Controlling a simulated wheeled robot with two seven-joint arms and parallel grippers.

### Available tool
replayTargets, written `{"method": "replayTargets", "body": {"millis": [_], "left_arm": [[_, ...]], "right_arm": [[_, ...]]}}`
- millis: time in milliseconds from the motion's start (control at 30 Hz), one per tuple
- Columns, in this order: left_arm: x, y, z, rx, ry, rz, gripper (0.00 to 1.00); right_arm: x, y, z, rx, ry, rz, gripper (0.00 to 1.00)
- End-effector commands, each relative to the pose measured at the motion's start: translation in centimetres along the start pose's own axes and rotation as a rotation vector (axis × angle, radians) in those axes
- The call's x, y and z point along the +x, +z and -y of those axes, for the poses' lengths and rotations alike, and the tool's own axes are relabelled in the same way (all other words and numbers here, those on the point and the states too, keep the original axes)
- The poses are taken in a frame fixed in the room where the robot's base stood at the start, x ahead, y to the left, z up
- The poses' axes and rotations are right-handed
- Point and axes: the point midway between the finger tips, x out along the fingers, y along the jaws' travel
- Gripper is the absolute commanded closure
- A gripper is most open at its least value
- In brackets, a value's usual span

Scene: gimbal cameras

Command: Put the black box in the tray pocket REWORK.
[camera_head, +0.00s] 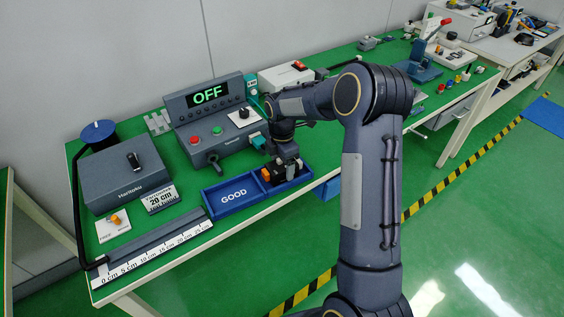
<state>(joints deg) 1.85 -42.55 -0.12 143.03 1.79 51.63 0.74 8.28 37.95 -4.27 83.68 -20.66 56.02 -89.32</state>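The blue tray (208,207) lies near the front edge of the green table. I cannot tell whether the fingers are open or shut. My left gripper is out of view.
A control console reading OFF (207,94) with a red and a green button stands behind the tray. My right arm hides part of the table's right side.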

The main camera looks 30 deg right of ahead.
Motion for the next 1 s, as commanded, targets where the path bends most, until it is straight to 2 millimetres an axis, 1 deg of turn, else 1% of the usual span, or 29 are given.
{"method": "replayTargets", "body": {"millis": [233, 367, 467, 700, 800, 900, 1000], "left_arm": [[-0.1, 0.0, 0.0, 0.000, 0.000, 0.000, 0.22], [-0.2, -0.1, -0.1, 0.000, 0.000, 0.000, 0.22], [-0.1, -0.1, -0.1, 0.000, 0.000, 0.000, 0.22], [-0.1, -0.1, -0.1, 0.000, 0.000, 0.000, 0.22], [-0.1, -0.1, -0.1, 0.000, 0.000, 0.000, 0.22], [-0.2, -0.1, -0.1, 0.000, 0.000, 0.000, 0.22], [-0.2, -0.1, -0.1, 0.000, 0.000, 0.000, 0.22]], "right_arm": [[-0.1, 0.0, 0.0, 0.000, 0.000, 0.000, 0.26], [-1.0, 0.0, -0.1, 0.001, 0.003, 0.000, 0.26], [-2.6, 0.0, -0.1, 0.001, 0.005, 0.000, 0.26], [-7.9, 0.0, -0.1, 0.000, 0.006, 0.001, 0.26], [-9.7, 0.0, -0.1, 0.000, 0.004, 0.000, 0.26], [-11.1, 0.0, -0.1, 0.000, 0.003, 0.000, 0.26], [-12.0, 0.0, 0.0, 0.001, 0.003, 0.000, 0.26]]}}
